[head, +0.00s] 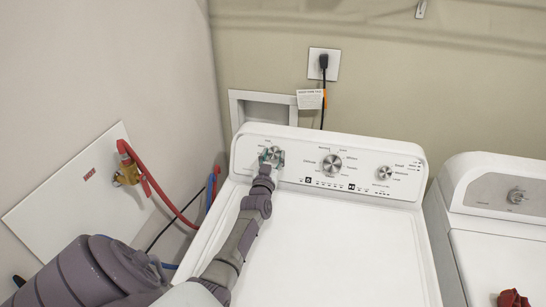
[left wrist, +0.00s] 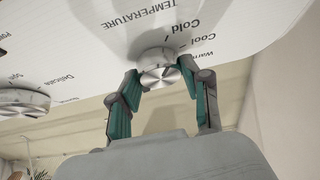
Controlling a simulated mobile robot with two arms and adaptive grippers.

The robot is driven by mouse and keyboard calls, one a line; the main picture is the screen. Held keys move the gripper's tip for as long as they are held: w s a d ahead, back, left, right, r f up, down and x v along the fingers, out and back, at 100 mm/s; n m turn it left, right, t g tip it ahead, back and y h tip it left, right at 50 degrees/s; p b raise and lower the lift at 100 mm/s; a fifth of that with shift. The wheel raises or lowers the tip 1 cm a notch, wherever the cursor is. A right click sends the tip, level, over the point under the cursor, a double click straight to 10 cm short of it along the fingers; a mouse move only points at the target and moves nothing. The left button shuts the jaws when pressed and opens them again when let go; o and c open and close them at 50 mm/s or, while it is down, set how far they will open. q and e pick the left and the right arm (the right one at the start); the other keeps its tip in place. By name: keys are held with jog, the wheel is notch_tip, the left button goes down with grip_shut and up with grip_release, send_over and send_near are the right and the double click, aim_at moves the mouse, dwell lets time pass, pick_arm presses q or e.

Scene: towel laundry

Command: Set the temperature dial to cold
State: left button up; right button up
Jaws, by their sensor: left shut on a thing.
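The temperature dial (left wrist: 157,62) is a round silver knob on the white washer panel, under the printed word TEMPERATURE. The words Cold, Cool and Warm curve along its right side in the left wrist view. I cannot tell for sure which word its mark points at. My left gripper (left wrist: 155,84) has its teal-padded fingers on both sides of the dial and is shut on it. In the head view the left gripper (head: 271,158) is at the leftmost knob of the washer panel and covers much of it. My right gripper is not in view.
The washer (head: 320,240) has a larger middle dial (head: 331,164) and a right dial (head: 384,173). A dryer (head: 500,240) stands to its right, with a red object (head: 512,299) at its front. Red and blue hoses (head: 168,203) run on the left.

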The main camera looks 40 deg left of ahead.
pick_arm(q)
jog(key=o, duration=1.2)
jog(key=shift+c, duration=0.2)
jog(key=v, duration=0.7)
jog(key=shift+s+d, duration=0.15)
jog(key=shift+s, duration=0.05)
jog(key=shift+f, duration=0.1)
